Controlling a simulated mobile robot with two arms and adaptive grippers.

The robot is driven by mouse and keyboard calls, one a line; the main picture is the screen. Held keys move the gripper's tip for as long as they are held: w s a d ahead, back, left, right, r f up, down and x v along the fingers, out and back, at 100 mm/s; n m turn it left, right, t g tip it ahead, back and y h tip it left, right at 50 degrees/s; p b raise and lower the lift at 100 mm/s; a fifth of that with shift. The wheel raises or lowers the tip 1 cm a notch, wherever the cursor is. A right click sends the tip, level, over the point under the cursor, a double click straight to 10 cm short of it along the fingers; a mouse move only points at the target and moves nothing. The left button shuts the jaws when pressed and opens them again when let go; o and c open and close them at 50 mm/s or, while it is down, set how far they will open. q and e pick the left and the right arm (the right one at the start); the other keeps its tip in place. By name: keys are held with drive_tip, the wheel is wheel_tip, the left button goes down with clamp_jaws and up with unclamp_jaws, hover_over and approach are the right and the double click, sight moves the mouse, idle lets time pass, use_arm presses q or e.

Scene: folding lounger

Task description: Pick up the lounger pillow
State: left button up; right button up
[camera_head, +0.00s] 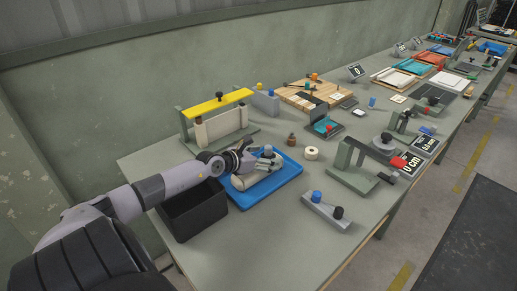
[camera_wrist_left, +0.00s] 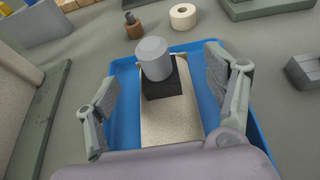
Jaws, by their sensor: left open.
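A beige piece (camera_head: 257,187), which looks like the lounger pillow, lies in a blue tray (camera_head: 285,180) near the bench's front. In the left wrist view the beige piece (camera_wrist_left: 170,122) lies lengthwise between my fingers, with a dark block and grey cylindrical knob (camera_wrist_left: 154,57) at its far end. My left gripper (camera_head: 257,160) is over the tray. In the left wrist view it (camera_wrist_left: 162,78) is open, with one finger on each side of the piece and visible gaps. My gripper partly hides the piece in the head view. My right gripper does not show.
A black bin (camera_head: 192,212) stands left of the tray. A yellow-topped frame (camera_head: 217,104) stands behind it. A tape roll (camera_head: 311,153) and small brown bottle (camera_head: 291,140) are behind the tray. A block with two knobs (camera_head: 326,210) and a lever fixture (camera_head: 355,178) stand to the right.

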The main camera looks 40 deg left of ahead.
use_arm(q)
drive_tip(key=shift+w+d+f, duration=0.1)
drive_tip(key=shift+w, duration=0.3)
drive_tip(key=shift+c, duration=0.2)
drive_tip(key=c, duration=1.3)
